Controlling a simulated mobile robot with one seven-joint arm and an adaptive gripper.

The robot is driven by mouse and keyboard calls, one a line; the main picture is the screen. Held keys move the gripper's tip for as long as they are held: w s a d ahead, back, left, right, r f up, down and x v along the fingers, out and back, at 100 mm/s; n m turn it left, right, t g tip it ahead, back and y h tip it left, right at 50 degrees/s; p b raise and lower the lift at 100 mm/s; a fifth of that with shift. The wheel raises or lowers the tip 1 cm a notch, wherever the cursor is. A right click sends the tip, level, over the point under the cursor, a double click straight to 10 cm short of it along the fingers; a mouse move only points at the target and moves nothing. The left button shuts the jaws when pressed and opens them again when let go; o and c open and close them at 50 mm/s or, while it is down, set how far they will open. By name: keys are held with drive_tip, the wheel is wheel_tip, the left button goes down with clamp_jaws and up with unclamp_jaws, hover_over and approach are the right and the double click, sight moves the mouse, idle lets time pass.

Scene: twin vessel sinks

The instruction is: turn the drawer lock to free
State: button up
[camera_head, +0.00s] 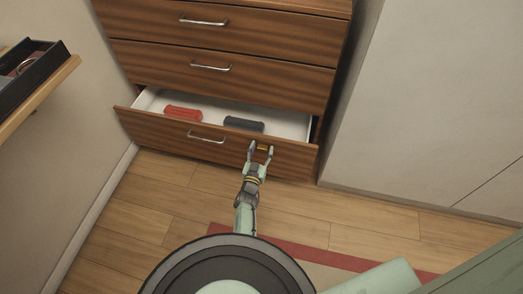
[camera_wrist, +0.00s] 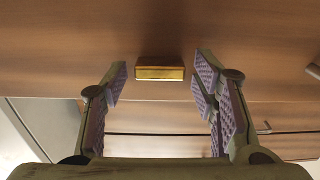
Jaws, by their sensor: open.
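The drawer lock shows as a small brass bar (camera_head: 264,148) on the front of the pulled-out bottom drawer (camera_head: 165,127), right of its handle. In the wrist view the brass bar (camera_wrist: 160,73) lies level across the picture against the brown wood. My gripper (camera_head: 261,150) is open at the drawer front, with a fingertip on either side of the bar. In the wrist view my gripper (camera_wrist: 160,78) shows a clear gap between each finger and the bar's ends. Whether the fingertips reach past the bar's face, I cannot tell.
Inside the open drawer lie a red object (camera_head: 183,113) and a dark grey object (camera_head: 243,124). Two upper drawers with metal handles (camera_head: 210,66) look shut. A wall stands left, a pale panel (camera_head: 430,100) right. A wooden shelf (camera_head: 40,98) holds a black tray (camera_head: 30,75).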

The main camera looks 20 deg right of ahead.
idle(0.3)
wheel_tip(320, 180, up, 10)
idle(0.6)
idle(0.4)
